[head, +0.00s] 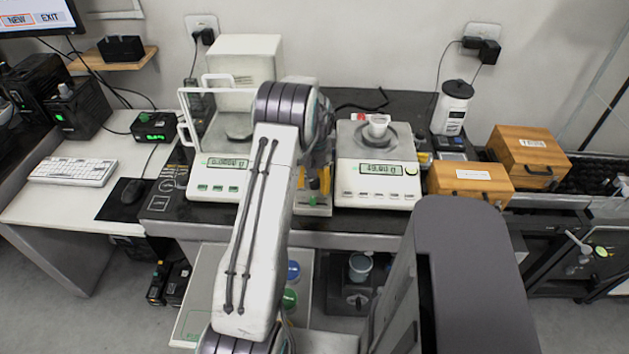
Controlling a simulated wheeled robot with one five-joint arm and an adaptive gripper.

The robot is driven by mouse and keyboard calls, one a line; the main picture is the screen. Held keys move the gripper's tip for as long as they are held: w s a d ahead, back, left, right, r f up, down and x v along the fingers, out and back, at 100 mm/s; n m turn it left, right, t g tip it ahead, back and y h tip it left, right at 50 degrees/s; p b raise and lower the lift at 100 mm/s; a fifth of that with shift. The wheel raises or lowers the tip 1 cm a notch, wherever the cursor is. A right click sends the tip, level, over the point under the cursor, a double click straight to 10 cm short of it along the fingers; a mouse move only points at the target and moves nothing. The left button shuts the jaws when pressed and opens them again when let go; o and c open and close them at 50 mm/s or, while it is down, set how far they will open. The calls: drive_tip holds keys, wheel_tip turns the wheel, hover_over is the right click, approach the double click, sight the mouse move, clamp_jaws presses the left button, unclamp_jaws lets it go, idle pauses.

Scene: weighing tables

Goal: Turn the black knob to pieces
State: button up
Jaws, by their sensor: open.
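I cannot make out the black knob or a "pieces" mark for certain. A left balance (222,178) with a glass draft shield and a lit display stands on the black-topped table. Small white markings show on the black tabletop left of the left balance, too small to read. My arm rises in front of the gap between the balances and folds at its top. My gripper is hidden behind the arm.
Two wooden boxes (527,152) and a white bottle with a black lid (452,107) stand right of the balances. A keyboard (73,171) and mouse (133,191) lie on the white desk at left. Yellow-and-black items stand between the balances.

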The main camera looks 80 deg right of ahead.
idle(0.3)
clamp_jaws()
idle(0.4)
drive_tip(key=shift+f+m, duration=0.15)
drive_tip(key=shift+m, duration=0.25)
drive_tip(key=shift+a+m+b, duration=0.1)
drive_tip(key=shift+m+b, duration=0.55)
drive_tip(key=shift+m, duration=0.45)
drive_tip(key=m+b, duration=0.1)
drive_tip(key=m, duration=0.2)
drive_tip(key=shift+m, duration=0.3)
drive_tip(key=m, duration=0.3)
drive_tip(key=shift+b, duration=0.3)
drive_tip(key=shift+m, duration=2)
